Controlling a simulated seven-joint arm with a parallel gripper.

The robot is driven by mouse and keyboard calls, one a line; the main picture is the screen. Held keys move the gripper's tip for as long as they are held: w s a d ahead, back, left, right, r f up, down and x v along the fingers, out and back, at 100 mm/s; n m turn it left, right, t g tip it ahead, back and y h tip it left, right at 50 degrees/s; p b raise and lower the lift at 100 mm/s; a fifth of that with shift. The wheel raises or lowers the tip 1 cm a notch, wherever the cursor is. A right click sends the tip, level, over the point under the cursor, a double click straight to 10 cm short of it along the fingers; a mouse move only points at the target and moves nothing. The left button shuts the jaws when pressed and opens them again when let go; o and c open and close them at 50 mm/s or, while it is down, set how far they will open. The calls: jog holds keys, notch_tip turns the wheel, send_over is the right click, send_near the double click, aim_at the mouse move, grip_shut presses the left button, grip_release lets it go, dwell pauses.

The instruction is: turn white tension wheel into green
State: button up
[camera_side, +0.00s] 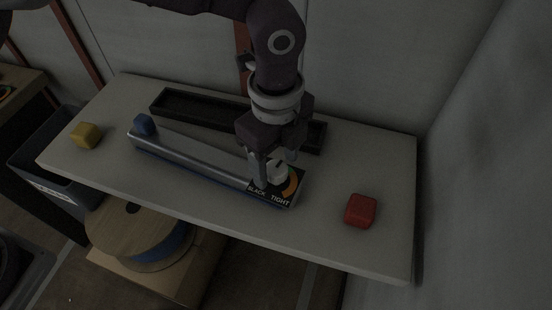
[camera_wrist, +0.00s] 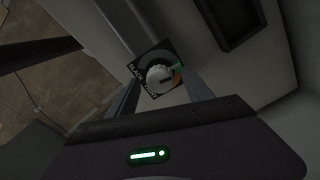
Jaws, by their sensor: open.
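The white tension wheel (camera_side: 277,171) sits on a dark dial plate (camera_side: 283,198) at the right end of a long grey rail (camera_side: 195,160). I cannot tell whether the fingers touch the wheel or exactly where the pointer stands.
A yellow block (camera_side: 86,135) lies at the table's left and a red block (camera_side: 360,210) at the right. A black tray (camera_side: 185,103) lies behind the rail. The table front (camera_side: 220,222) is clear.

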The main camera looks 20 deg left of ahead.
aim_at(276, 167)
jog(key=shift+f, duration=0.15)
jog(key=shift+c, duration=0.2)
grip_shut()
jog(key=shift+m, duration=0.7)
jog(key=shift+o, duration=0.2)
grip_release()
notch_tip(276, 167, up, 7)
jog(key=shift+r, duration=0.1)
